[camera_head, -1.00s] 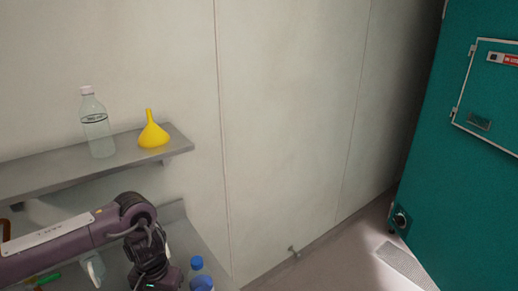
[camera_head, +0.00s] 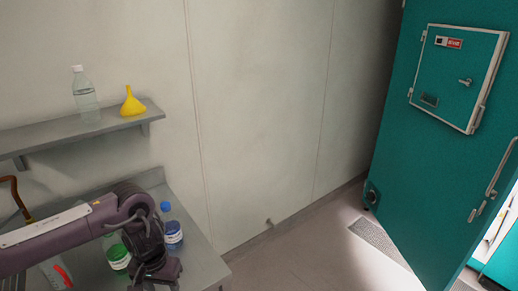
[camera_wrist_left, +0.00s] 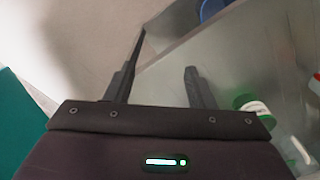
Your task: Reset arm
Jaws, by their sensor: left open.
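My left arm enters the head view from the left and reaches over the grey bench (camera_head: 203,250). Its wrist is bent down near the bottom edge, so the fingertips are hard to make out there. In the left wrist view my left gripper (camera_wrist_left: 162,62) is open, with its two dark fingers apart and nothing between them. The bench top lies beyond and to the right of the fingers. My right gripper is in neither view.
A blue-labelled bottle (camera_head: 172,232) and a green bottle (camera_head: 117,256) stand close to my left arm. A shelf (camera_head: 60,138) holds a clear bottle (camera_head: 86,97) and a yellow funnel (camera_head: 132,104). A teal door (camera_head: 415,165) stands at right; the floor before it is clear.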

